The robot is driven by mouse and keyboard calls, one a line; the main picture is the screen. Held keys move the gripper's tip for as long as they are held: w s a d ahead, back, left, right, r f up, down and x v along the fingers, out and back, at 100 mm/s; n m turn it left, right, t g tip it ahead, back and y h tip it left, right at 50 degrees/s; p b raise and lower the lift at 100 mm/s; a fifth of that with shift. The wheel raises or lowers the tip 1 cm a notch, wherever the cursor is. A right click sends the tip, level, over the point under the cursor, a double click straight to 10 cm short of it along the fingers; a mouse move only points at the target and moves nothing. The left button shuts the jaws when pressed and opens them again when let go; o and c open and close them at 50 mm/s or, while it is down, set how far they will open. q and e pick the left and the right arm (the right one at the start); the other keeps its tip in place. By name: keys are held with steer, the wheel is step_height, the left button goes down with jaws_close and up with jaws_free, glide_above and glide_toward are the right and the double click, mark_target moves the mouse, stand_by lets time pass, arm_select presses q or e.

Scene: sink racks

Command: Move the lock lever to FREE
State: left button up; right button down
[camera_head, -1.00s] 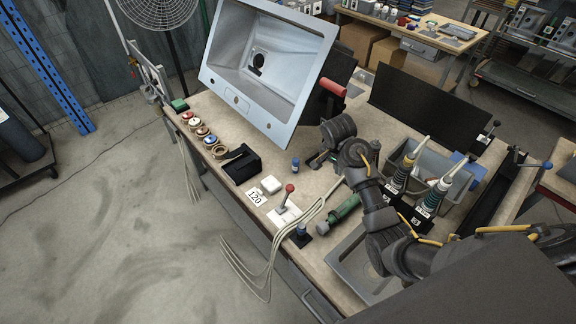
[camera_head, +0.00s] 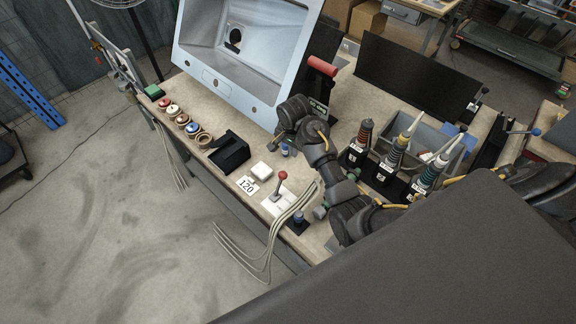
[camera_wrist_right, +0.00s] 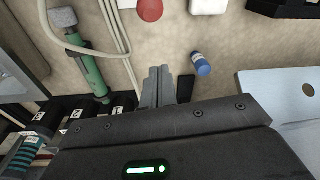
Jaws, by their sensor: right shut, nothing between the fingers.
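A lever with a red grip (camera_head: 322,66) stands beside the tilted steel sink (camera_head: 217,83), above a dark plate with small white lettering (camera_head: 317,108) that I cannot read. A second lever with a red ball knob (camera_head: 281,176) rises from a white base on the bench; its knob (camera_wrist_right: 150,9) shows at the top of the right wrist view. I cannot tell which is the lock lever. My right gripper (camera_head: 281,135) is near the sink's lower corner, just above a small blue bottle (camera_head: 285,150). Its fingers (camera_wrist_right: 158,84) are shut and empty. My left gripper is not in view.
Several cable-topped holders (camera_head: 395,155) and a grey bin (camera_head: 437,153) stand right of my right arm. A black holder (camera_head: 229,151), a white block (camera_head: 262,171) and a "120" card (camera_head: 247,185) lie left. Loose cables (camera_head: 262,237) hang over the front edge.

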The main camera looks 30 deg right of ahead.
mark_target(280, 184)
step_height(280, 184, down, 6)
steer(key=s+a+p, duration=0.1)
steer(key=a+p, duration=0.2)
steer(key=shift+f+p, duration=0.25)
steer(key=shift+p, duration=0.05)
steer(key=shift+s+d, duration=0.1)
